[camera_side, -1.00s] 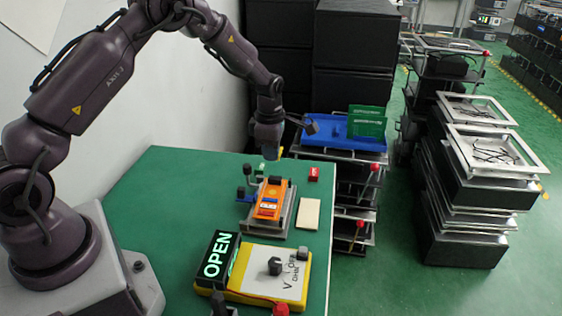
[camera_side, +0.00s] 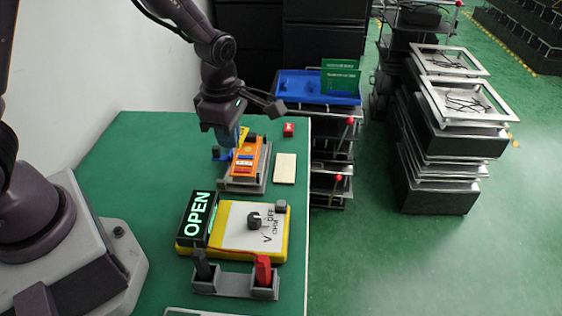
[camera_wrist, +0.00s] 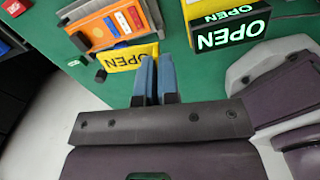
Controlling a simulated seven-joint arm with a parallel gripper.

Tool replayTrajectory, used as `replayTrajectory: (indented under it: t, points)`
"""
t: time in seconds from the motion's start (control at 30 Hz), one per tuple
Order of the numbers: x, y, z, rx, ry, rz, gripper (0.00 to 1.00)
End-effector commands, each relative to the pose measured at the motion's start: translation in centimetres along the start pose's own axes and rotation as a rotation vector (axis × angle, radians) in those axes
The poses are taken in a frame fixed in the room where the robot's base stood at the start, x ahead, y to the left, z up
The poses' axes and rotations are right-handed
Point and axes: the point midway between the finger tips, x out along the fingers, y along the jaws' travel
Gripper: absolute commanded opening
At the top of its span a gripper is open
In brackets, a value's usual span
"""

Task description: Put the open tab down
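The yellow tab lettered OPEN (camera_wrist: 128,57) is at the edge of the orange device (camera_wrist: 98,24) in the wrist view. In the side view the tab (camera_side: 243,136) shows as a small yellow piece standing up at the back of the orange device (camera_side: 245,160), partly hidden by my gripper. My gripper (camera_wrist: 156,58) has its two blue fingers close together, with only a narrow gap, and nothing visible held. The fingertips overlap the tab's near end in the wrist view; I cannot tell whether they touch it. In the side view my gripper (camera_side: 228,142) points down beside the tab.
A black box with a lit OPEN sign (camera_side: 197,219) stands beside a yellow meter (camera_side: 250,228) in front. A grey fixture with black and red levers (camera_side: 236,280) is nearer. The green table (camera_side: 135,160) is clear at left.

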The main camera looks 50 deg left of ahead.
Motion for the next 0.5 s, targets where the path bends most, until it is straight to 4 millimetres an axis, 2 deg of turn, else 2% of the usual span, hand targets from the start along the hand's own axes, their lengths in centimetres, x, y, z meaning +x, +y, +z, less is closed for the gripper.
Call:
replayTrajectory:
  t: [0.03, 0.1, 0.2, 0.37, 0.5]
  points:
    - [-0.1, -1.3, 0.2, -0.008, -0.001, -0.002, 0.0]
    - [0.1, -2.6, -0.2, -0.052, 0.003, -0.008, 0.0]
    - [0.7, -2.8, -0.9, -0.131, 0.007, -0.013, 0.0]
    - [1.9, -0.7, 0.8, -0.153, 0.006, -0.009, 0.0]
    - [3.5, 2.0, 3.1, -0.152, 0.006, -0.01, 0.0]
